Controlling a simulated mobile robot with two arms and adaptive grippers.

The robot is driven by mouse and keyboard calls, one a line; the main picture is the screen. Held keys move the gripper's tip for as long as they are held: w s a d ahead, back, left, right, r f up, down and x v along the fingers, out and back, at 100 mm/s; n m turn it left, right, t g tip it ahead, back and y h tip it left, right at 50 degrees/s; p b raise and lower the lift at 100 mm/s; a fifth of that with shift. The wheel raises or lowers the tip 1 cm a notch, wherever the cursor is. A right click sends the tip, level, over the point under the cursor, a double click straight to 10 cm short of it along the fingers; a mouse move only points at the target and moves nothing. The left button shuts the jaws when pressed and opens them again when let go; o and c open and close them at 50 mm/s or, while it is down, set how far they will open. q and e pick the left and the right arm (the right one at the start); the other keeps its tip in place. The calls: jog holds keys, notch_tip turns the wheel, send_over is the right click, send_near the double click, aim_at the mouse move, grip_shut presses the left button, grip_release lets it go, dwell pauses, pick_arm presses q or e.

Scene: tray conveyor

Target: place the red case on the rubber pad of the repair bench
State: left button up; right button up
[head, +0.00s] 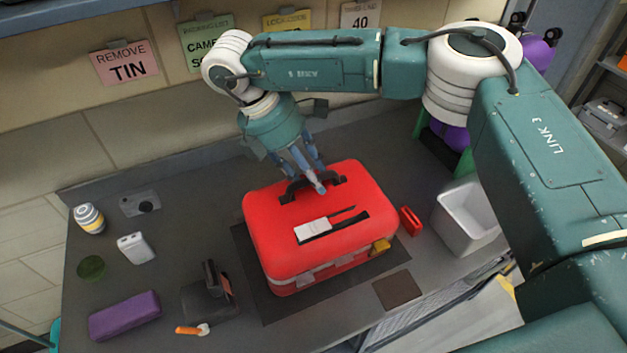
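The red case (318,262) lies flat with its black handle (290,192) toward the wall and a white label on top. It is over the dark rubber pad (262,300), which shows along its left and front sides. I cannot tell whether the case's underside touches the pad. My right gripper (311,182) reaches down from above with its fingers at the handle. The fingertips overlap the handle, and whether they are closed on it is not clear. My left gripper is not in view.
On the bench (185,160) at left are a purple case (124,316), a white box (136,248), a striped jar (89,218) and a black device (208,298). A small red item (411,221) and a white bin (466,216) stand right of the case.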

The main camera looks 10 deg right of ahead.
jog(key=b+v, duration=0.2)
jog(key=v, duration=0.8)
